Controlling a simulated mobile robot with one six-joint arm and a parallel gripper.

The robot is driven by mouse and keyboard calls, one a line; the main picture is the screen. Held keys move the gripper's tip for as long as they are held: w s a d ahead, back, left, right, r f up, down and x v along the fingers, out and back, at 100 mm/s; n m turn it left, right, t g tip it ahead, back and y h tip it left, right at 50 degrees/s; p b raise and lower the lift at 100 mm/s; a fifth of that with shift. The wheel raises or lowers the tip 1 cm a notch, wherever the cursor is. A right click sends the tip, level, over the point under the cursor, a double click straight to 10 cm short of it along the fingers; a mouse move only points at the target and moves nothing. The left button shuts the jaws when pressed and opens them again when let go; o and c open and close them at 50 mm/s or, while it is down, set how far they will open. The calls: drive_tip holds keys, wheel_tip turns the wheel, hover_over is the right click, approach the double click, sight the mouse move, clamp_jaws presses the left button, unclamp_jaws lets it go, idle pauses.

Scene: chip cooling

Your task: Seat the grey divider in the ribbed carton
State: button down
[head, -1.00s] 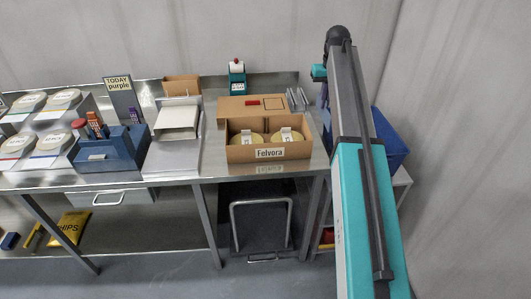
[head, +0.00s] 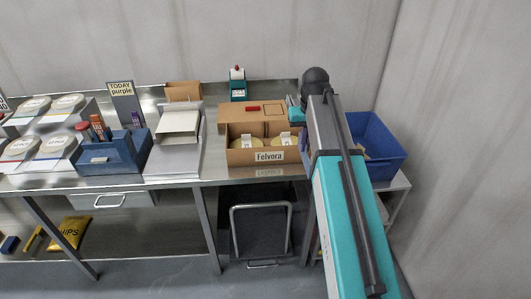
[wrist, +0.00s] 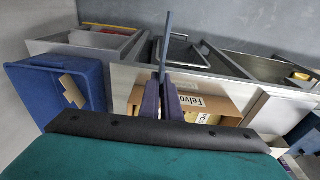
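The ribbed carton (head: 234,158), brown and labelled Felvora, stands on the steel bench with round, pale-lidded tubs in it. Its label side also shows in the wrist view (wrist: 222,104), partly behind my fingers. My gripper (wrist: 163,88) has its two dark fingers close together on a thin grey divider (wrist: 166,42), seen nearly edge-on and sticking out past the fingertips. In the wrist view the divider overlaps the carton's near edge; I cannot tell its height above the carton. In the head view my arm hides the fingers and the divider at the carton's right side.
A blue bin (head: 377,136) stands right of the bench; it also shows in the wrist view (wrist: 40,98). A white scale-like unit (head: 172,160) stands left of the carton. A teal device (head: 238,88) stands behind it.

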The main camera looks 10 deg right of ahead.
drive_tip(key=s+a+f+b, duration=0.4)
drive_tip(key=s+f+b, duration=0.4)
drive_tip(key=f, duration=0.3)
drive_tip(key=shift+a+f, duration=0.15)
drive_tip(key=shift+a, duration=0.1)
